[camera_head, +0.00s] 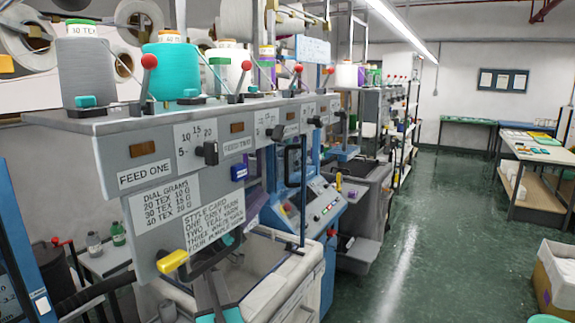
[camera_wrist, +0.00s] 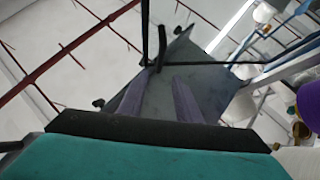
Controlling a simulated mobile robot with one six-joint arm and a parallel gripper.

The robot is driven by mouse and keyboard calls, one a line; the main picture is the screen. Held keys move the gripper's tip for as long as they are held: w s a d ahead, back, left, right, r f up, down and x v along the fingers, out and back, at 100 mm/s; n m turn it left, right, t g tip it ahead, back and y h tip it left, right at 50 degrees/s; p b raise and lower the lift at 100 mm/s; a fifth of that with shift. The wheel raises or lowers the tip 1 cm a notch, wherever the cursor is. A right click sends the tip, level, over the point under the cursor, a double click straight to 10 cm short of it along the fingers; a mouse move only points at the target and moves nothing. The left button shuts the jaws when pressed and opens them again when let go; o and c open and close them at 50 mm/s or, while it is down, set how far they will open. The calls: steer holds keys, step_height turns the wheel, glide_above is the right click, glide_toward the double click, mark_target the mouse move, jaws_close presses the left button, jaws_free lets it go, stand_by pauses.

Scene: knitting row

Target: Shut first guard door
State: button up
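My gripper (camera_head: 212,285) is low in front of the nearest machine in the head view, pointing up. In the wrist view its two greyish fingers (camera_wrist: 162,102) stand apart with nothing clearly held between them. What looks like a guard door is a clear panel by a dark blue upright edge (camera_head: 304,195), with a black loop handle (camera_head: 293,165). It stands to the right of the machine's lettered front and my gripper. Its hinge and exact opening angle are hard to make out. Dark bars also show beyond the fingers in the wrist view; I cannot tell which part they are.
The grey feed panel (camera_head: 118,162) carries yarn cones, including a teal one (camera_head: 171,72), and red-knobbed levers. A yellow-ended lever (camera_head: 172,261) sticks out below it. A white bin (camera_head: 285,280) stands beside my gripper. A cardboard box (camera_head: 556,275) is at right.

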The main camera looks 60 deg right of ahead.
mark_target(287, 181)
steer(key=p+x, duration=0.5)
steer(key=x, duration=0.8)
steer(key=shift+s+r, duration=0.1)
jaws_close()
steer(key=shift+d, duration=0.3)
steer(key=shift+a, duration=0.2)
steer(key=shift+s, duration=0.1)
